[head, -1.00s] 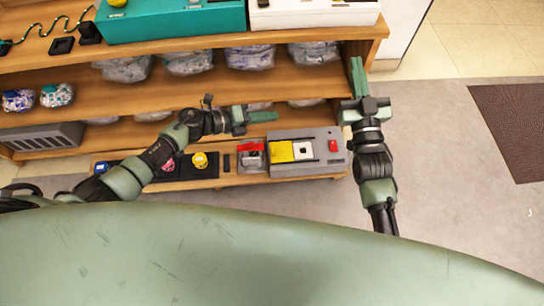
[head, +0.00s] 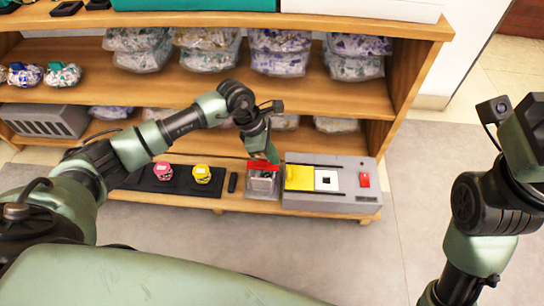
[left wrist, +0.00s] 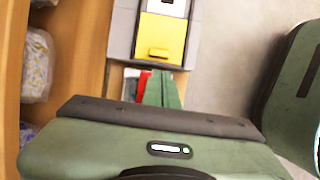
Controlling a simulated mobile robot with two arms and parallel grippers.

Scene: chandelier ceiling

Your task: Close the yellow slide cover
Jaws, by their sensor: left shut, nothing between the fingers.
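The yellow slide cover (head: 299,178) lies on top of a grey box (head: 331,203) on the lowest shelf. A white plate with a black square (head: 327,180) shows uncovered just right of the cover. In the left wrist view the yellow cover (left wrist: 161,36) has a raised tab near its lower edge. My left gripper (head: 270,155) points down over the red-topped clear container, left of the cover and apart from it. Its fingers (left wrist: 161,88) are shut and empty. My right gripper's body (head: 527,135) is cut off at the right edge; its fingers do not show.
A red switch (head: 364,180) sits at the box's right end. The red-topped container (head: 262,182) stands close left of the box. A black tray (head: 168,182) with pink and yellow items lies further left.

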